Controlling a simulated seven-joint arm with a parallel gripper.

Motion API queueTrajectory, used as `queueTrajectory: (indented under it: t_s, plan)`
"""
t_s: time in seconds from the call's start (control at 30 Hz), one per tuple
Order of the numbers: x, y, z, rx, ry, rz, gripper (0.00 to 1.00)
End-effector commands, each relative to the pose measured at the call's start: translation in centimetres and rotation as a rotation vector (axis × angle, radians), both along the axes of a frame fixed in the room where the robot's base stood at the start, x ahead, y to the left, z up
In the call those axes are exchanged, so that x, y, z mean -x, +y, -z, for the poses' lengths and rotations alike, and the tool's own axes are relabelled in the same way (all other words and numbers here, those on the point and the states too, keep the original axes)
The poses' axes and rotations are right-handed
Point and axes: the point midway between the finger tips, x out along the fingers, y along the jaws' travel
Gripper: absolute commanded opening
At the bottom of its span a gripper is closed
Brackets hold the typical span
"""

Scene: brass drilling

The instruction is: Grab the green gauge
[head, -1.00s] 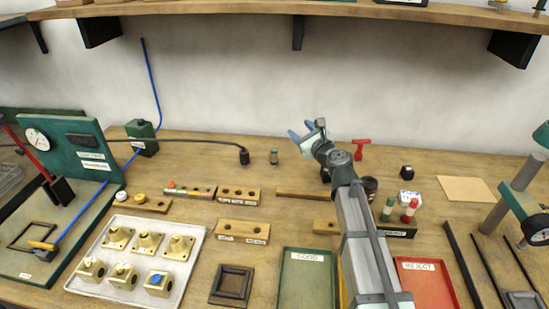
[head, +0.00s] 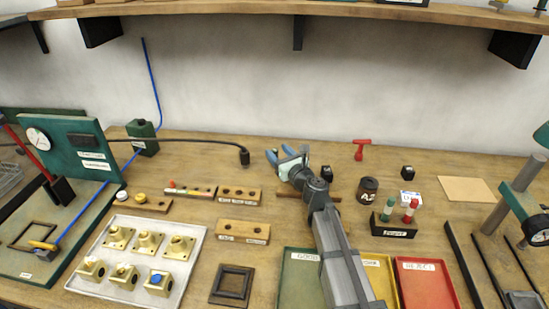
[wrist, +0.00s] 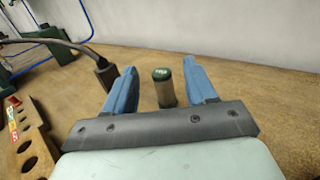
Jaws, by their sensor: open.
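My gripper (head: 281,154) is open, low over the back of the bench, with a gap on both sides of the cylinder. In the head view my gripper hides this cylinder. A second green-topped piece, a green gauge (head: 387,211), stands beside a red-topped one (head: 410,209) in a black labelled stand (head: 393,231) at the right, away from my gripper.
A black cable end (wrist: 104,70) hangs left of my fingers. A wooden holed block (wrist: 32,150) lies at the left of the wrist view. A red T-shaped tool (head: 361,148), a dark round pot (head: 368,188) and a small black block (head: 408,172) stand to the right.

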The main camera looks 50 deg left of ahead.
Motion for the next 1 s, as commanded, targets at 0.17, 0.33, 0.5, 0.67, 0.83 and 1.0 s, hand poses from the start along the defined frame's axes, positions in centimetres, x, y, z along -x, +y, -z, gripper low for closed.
queueTrajectory:
  t_s: [0.17, 0.33, 0.5, 0.67, 0.83, 1.0]
  plan:
    - [0.0, 0.0, 1.1, 0.001, 0.000, 0.000, 0.56]
    - [-0.5, 2.6, 1.1, 0.000, 0.000, -0.001, 0.56]
    - [-0.8, 4.7, 1.1, 0.000, 0.000, 0.000, 0.56]
    - [-0.8, 5.0, 1.1, 0.000, 0.000, 0.001, 0.56]
    - [-0.7, 4.9, 1.1, 0.000, 0.000, 0.000, 0.52]
    - [-0.7, 4.9, 1.1, 0.000, -0.001, 0.000, 0.36]
